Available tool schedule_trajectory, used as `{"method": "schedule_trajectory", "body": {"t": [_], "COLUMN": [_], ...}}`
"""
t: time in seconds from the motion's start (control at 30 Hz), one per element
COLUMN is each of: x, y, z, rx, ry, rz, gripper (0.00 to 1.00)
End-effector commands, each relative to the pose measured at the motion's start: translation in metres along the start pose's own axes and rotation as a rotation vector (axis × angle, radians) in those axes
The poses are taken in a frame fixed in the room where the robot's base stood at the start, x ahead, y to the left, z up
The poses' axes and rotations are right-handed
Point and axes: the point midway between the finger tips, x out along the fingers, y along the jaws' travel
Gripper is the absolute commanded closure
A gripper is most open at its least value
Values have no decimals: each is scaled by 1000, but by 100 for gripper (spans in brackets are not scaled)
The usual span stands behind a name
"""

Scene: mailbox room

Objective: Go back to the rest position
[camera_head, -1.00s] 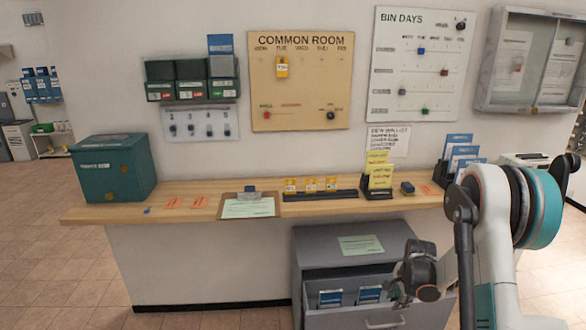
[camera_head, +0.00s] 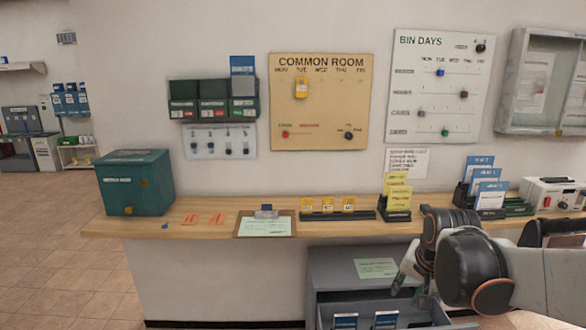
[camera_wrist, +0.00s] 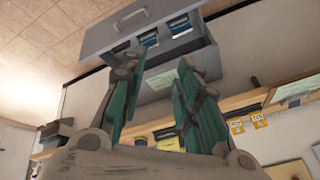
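My gripper (camera_head: 408,287) is at the lower right in the head view, in front of the grey cabinet (camera_head: 335,268) and over its open drawer (camera_head: 365,308). In the wrist view, the two teal fingers of my gripper (camera_wrist: 158,72) are spread apart with nothing between them. The wrist picture is upside down. The open drawer also shows there (camera_wrist: 120,28), with several blue-and-white packets (camera_wrist: 180,26) inside. In the head view, two such packets (camera_head: 345,321) show at the bottom edge. Part of the drawer is cut off by the frame.
The wooden counter (camera_head: 150,226) runs behind the drawer, holding a teal box (camera_head: 134,182), a clipboard (camera_head: 264,227) and yellow card holders (camera_head: 398,195). Boards hang on the wall, including the Common Room board (camera_head: 320,120). The tiled floor at left (camera_head: 50,240) is clear.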

Motion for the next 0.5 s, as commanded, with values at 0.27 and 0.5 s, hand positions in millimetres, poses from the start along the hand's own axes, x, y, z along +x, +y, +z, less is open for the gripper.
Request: {"method": "schedule_trajectory", "body": {"t": [0.27, 0.5], "x": [-59, -91], "y": [7, 21], "z": [56, 105], "rx": [-228, -424], "ry": [55, 108], "rz": [-39, -67], "gripper": [70, 70]}}
